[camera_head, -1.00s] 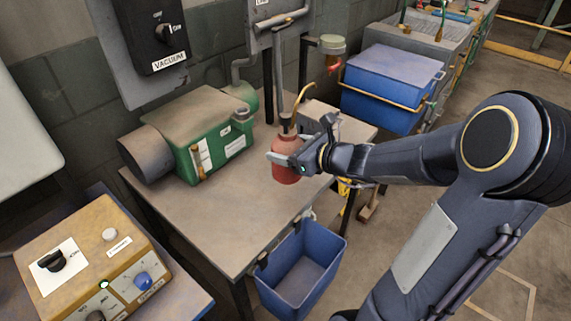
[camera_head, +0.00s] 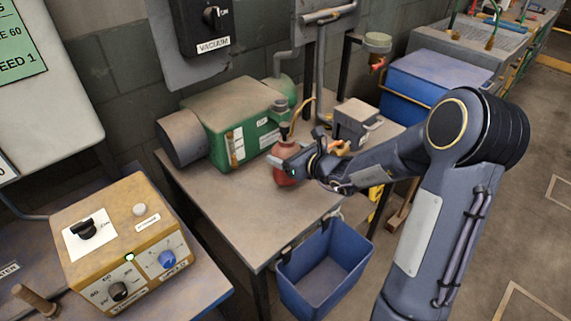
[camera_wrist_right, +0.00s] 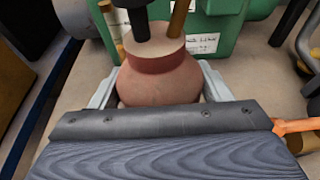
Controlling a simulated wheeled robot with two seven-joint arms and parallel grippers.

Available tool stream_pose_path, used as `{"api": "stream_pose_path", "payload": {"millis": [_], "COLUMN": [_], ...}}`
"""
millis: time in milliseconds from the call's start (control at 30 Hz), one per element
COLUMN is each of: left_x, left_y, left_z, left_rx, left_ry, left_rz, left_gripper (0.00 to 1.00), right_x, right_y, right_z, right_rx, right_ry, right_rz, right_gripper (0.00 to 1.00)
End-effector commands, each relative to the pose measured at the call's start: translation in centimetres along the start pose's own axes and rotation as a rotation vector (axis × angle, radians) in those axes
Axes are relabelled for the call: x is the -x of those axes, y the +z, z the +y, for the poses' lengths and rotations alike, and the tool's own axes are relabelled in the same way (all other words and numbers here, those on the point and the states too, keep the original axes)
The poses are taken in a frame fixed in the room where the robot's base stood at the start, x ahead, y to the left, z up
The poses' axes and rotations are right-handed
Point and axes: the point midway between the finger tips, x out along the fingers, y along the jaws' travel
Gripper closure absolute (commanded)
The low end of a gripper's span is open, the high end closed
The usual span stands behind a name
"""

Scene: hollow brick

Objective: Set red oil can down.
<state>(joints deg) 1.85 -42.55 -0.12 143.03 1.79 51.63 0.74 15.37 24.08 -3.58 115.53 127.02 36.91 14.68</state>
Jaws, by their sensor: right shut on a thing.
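My right gripper (camera_head: 285,163) is shut around the can's body from the right. In the right wrist view the can (camera_wrist_right: 158,78) sits between the two light grey fingers, one on each side. The can's bottom is close to the tabletop; I cannot tell whether it touches. My left gripper is not in view.
A green pump (camera_head: 235,120) stands on the table behind and left of the can. A small grey box (camera_head: 357,122) stands to the right. A blue bin (camera_head: 325,270) hangs at the table's front edge. The tabletop left of the can is clear.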

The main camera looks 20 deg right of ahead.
Motion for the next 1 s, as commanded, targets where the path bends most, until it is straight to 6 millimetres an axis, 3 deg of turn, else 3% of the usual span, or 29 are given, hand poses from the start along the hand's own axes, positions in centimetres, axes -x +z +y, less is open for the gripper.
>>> {"api": "stream_pose_path", "payload": {"millis": [300,700,733,900,1000], "left_x": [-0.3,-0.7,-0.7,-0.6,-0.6], "left_y": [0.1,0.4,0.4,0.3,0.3], "left_z": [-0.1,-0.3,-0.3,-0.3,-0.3], "left_rx": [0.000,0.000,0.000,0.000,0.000], "left_ry": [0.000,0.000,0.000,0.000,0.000], "left_rz": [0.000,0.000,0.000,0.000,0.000], "left_gripper": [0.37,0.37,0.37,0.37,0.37], "right_x": [-1.6,-1.7,-1.7,-1.6,-1.6], "right_y": [-3.2,-3.7,-3.8,-3.7,-3.7], "right_z": [0.2,0.2,0.2,0.2,0.2], "right_rx": [-0.001,0.002,0.001,0.001,0.001], "right_ry": [0.000,0.000,-0.001,0.000,0.000], "right_rz": [0.001,-0.002,0.001,0.001,0.001], "right_gripper": [0.63,0.63,0.28,0.07,0.07]}}
